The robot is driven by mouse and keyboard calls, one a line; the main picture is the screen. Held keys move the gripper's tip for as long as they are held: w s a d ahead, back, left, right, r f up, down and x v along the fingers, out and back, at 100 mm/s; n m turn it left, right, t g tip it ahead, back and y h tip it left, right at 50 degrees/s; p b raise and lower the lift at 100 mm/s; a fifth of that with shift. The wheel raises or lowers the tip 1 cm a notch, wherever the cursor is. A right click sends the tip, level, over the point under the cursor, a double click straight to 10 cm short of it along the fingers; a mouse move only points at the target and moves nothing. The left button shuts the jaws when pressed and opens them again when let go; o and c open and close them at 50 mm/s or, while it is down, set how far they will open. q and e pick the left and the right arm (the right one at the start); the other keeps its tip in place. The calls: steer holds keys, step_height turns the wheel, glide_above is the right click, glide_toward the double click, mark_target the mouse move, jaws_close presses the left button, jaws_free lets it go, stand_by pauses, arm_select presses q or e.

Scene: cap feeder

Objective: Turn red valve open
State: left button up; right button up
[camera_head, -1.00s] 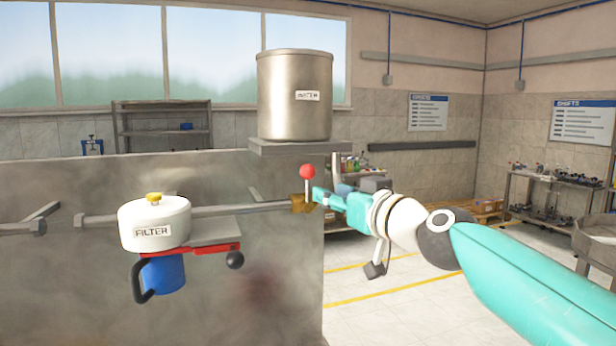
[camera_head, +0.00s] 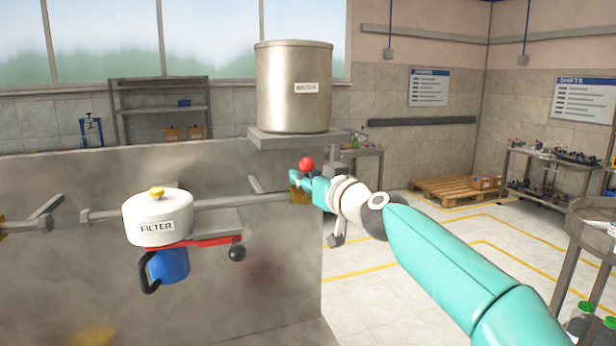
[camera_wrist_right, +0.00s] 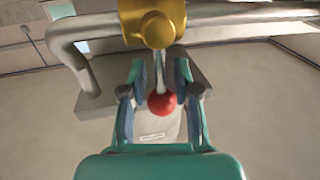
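The red valve has a red ball knob (camera_head: 306,164) on a thin lever above a brass body (camera_head: 297,194), at the right end of the pipe. In the right wrist view the red knob (camera_wrist_right: 162,104) and its silver lever lie between the two fingers, and the brass body (camera_wrist_right: 155,22) is just beyond the fingertips. My teal right gripper (camera_head: 304,182) is at the valve, partly covering the lever and body. In the wrist view the right gripper (camera_wrist_right: 160,74) is open, with gaps on both sides of the lever. My left gripper is not in view.
A white filter housing (camera_head: 157,217) with a yellow knob, red lever and blue cup is left of the valve. A metal water tank (camera_head: 294,95) stands on a shelf above the valve. The pipe (camera_head: 240,201) runs along the grey panel (camera_head: 70,280). Open floor is at right.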

jaws_close()
steer(key=shift+r, duration=0.1)
steer(key=shift+d, duration=0.1)
